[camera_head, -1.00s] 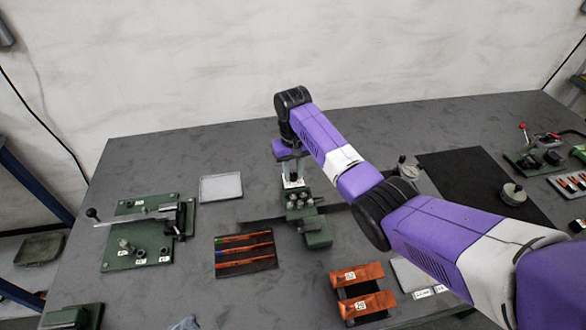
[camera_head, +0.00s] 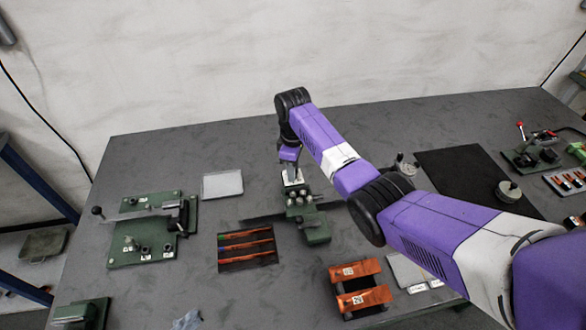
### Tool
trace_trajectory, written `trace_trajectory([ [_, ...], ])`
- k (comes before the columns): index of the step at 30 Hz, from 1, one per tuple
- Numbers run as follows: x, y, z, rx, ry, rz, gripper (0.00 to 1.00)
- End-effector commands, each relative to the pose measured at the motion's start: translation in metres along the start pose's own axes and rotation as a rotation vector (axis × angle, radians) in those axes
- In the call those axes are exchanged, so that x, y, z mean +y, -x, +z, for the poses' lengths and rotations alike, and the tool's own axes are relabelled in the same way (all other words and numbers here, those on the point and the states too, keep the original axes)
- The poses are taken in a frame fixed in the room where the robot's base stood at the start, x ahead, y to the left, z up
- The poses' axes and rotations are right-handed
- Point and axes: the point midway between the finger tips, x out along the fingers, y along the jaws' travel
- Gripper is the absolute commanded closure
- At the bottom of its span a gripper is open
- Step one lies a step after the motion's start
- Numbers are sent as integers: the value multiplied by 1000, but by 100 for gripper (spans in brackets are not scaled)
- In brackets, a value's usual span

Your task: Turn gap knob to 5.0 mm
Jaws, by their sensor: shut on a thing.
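The green roller device (camera_head: 304,212) with several metal rollers stands in the middle of the table. A white plate (camera_head: 298,181) shows at its far end. My gripper (camera_head: 292,178) points straight down over that far end. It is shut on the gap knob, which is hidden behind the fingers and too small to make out. The scale reading cannot be read from here.
A green lever fixture (camera_head: 146,247) and a pale square plate (camera_head: 222,184) are left. A dark tray with copper strips (camera_head: 247,264) and copper pieces on a rack (camera_head: 358,286) lie in front. A black mat (camera_head: 455,168) is right.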

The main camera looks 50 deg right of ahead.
Motion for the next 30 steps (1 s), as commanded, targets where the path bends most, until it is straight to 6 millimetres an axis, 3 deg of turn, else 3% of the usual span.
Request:
trace_trajectory([
  [30, 1, 2, -1, 2, 955, 4, 100],
])
